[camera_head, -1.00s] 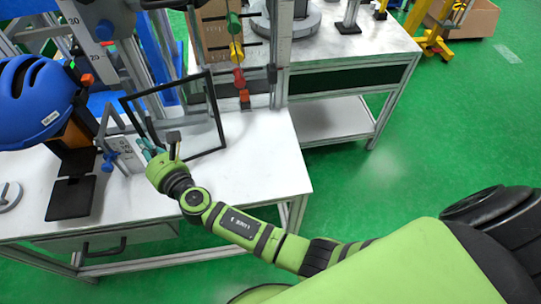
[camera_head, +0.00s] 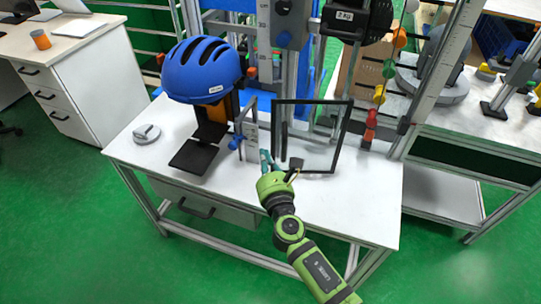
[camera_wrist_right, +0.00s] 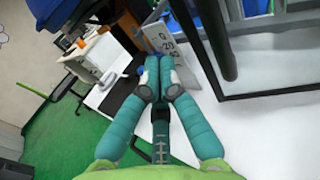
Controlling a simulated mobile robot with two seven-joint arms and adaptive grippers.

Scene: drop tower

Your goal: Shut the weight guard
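The weight guard appears as a clear panel in a black frame (camera_head: 345,140), standing upright at the front of the drop tower. A dark upright bar (camera_head: 284,143), possibly its handle, shows near its left side. In the right wrist view, a black frame edge (camera_wrist_right: 270,92) and a thick dark bar (camera_wrist_right: 216,40) are at right. My right gripper (camera_head: 266,158) is low beside the frame's left edge. My left gripper is out of view.
A blue helmet (camera_head: 202,70) sits on a dark stand left of the tower. A marked plate (camera_head: 250,128) with a blue knob is close left of the gripper. The white tabletop (camera_head: 365,205) is clear at front right. A drawer cabinet (camera_head: 85,85) stands far left.

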